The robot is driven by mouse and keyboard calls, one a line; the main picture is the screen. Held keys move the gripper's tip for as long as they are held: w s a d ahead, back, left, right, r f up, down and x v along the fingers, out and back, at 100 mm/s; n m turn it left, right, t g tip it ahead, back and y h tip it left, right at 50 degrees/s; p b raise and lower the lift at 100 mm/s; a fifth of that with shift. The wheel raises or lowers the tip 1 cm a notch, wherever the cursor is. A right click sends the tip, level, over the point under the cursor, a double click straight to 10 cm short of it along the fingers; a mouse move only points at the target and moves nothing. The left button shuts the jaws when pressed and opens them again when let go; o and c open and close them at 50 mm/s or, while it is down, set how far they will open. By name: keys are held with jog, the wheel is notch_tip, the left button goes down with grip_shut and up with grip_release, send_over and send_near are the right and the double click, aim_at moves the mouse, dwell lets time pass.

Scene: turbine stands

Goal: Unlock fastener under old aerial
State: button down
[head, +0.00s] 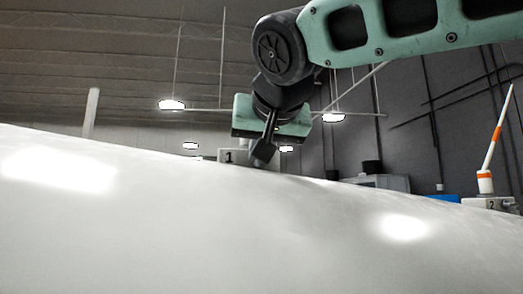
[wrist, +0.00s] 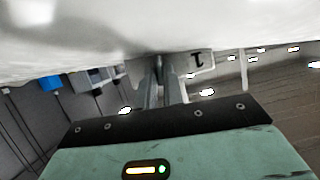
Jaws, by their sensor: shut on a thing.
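My gripper (head: 263,150) points down at a pale block marked 1 (head: 228,156) on top of the white curved surface. In the wrist view my gripper's fingers (wrist: 162,70) are close together beside the block (wrist: 196,63). They are shut on a small part, which I take to be the fastener; the fingers mostly hide it. A white aerial with orange bands (head: 494,140) leans slightly on a block marked 2 (head: 488,203) at the right. A plain white upright pole (head: 91,112) stands at the left. I cannot tell which is the old aerial.
The white curved surface (head: 250,235) fills the foreground and hides the lower parts of things behind it. A blue object (head: 445,198) and a grey cabinet (head: 385,182) show beyond it at the right. Hanging lamps and dark wall pipes are in the background.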

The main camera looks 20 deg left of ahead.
jog(key=shift+n, duration=0.3)
dwell(0.4)
jog(key=c, duration=1.8)
grip_release()
jog(key=shift+s, duration=0.1)
jog(key=b+v, duration=0.5)
jog(key=v, duration=1.2)
jog(key=shift+s, duration=0.2)
jog(key=shift+a+r, duration=0.1)
jog(key=shift+a, duration=0.05)
